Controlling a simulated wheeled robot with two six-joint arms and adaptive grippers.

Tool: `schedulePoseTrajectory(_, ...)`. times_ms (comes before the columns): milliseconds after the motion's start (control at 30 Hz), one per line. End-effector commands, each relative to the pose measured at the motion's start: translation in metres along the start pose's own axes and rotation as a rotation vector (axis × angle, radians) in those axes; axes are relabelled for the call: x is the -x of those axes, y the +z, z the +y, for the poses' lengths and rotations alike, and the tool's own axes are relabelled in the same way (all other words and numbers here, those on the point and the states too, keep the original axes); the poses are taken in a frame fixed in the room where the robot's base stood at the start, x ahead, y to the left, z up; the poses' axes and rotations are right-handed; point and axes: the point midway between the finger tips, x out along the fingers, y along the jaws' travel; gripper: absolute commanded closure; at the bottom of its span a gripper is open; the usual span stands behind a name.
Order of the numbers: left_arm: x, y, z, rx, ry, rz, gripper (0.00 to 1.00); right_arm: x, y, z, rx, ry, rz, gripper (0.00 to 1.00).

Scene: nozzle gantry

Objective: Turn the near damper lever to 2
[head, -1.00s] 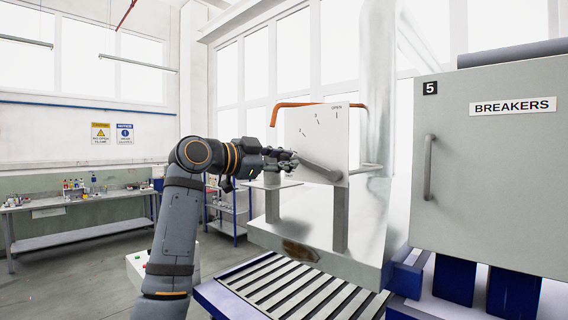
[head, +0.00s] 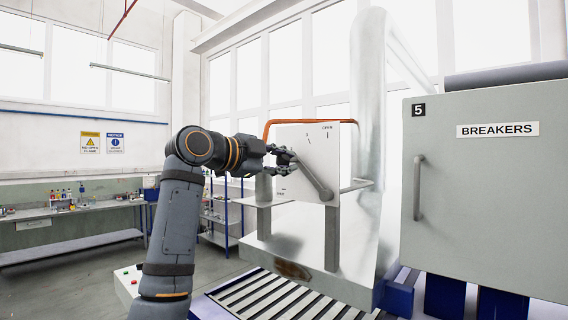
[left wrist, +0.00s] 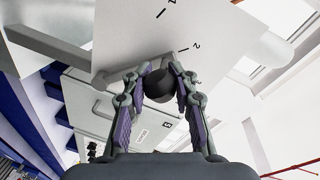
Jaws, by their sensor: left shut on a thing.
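The damper lever (head: 313,179) is a grey bar on a white upright plate (head: 321,152) marked with numbers and OPEN. It slants up and left from its pivot near the plate's lower right. My left gripper (head: 288,160) is shut on the lever's outer end. In the left wrist view, the two fingers (left wrist: 159,88) close around a dark round knob (left wrist: 160,86). The 2 mark (left wrist: 196,46) lies just above and right of the knob there, with the 1 further up. The gripper hides part of the scale in the head view. My right gripper is out of view.
An orange pipe (head: 266,131) runs around the plate's top and left edge. A large grey BREAKERS cabinet (head: 480,200) stands at the right, and slatted rollers (head: 290,298) lie below. A workbench (head: 70,210) is far left.

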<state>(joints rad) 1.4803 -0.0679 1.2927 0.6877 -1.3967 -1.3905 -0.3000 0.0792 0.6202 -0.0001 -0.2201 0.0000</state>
Motion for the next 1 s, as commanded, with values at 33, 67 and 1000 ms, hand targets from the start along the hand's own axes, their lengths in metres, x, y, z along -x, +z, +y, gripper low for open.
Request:
schedulePoseTrajectory(33, 0.001, -0.001, -0.001, -0.002, -0.002, 0.003, 1.0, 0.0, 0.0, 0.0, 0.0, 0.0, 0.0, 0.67)
schedulePoseTrajectory(67, 0.001, -0.001, -0.001, -0.002, -0.001, 0.003, 1.0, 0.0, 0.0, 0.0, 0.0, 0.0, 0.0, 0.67)
schedulePoseTrajectory(1000, 0.044, 0.001, -0.001, -0.001, -0.004, -0.002, 0.48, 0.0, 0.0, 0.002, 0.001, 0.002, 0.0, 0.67)
